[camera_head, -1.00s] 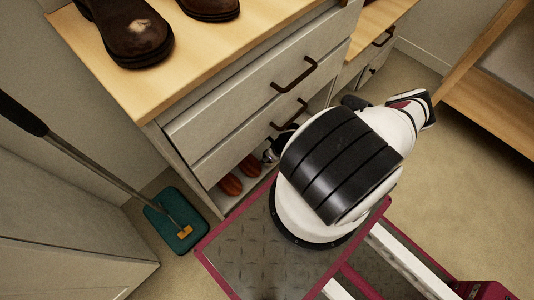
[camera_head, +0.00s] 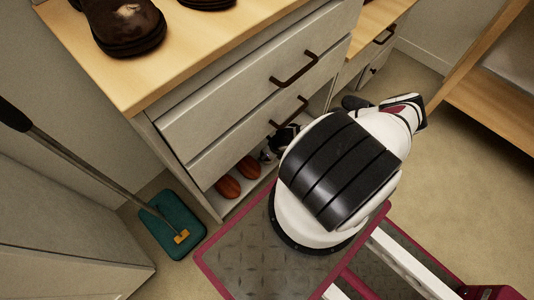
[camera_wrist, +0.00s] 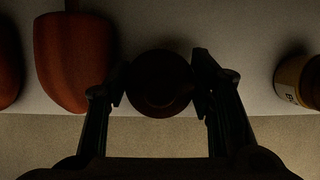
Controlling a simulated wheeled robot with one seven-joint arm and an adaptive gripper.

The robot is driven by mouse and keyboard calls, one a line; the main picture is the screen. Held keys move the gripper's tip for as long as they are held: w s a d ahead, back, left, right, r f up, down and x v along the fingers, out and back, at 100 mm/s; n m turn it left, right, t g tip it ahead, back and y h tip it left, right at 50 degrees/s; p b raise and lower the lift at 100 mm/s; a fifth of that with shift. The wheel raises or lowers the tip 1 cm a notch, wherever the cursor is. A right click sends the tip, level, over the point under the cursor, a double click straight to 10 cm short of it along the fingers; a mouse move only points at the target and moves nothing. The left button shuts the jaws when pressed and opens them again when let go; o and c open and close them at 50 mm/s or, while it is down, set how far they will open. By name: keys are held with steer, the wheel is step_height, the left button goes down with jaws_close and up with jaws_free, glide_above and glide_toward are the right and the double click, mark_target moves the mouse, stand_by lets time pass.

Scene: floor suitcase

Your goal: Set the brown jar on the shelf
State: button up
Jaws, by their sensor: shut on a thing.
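The brown jar (camera_wrist: 160,84) shows in the wrist view as a dark round shape seen end-on. My gripper (camera_wrist: 160,90) is shut on it, with one finger on each side. The pale shelf (camera_wrist: 225,100) is the low open level under the drawers, and it also shows in the head view (camera_head: 236,206). In the wrist view the jar overlaps the shelf's front edge. I cannot tell whether it touches the shelf. In the head view my arm hides most of the gripper, and the jar cannot be made out.
A labelled container (camera_wrist: 297,80) stands to the right. The drawer front (camera_head: 255,120) is just above the shelf.

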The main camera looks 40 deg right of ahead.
steer(key=o, duration=1.6)
steer(key=p+v, duration=0.3)
steer(key=v, duration=0.4)
steer(key=shift+s+r+p, duration=0.15)
steer(key=shift+r+p, duration=0.1)
steer(key=shift+p, duration=0.15)
steer(key=shift+s, duration=0.1)
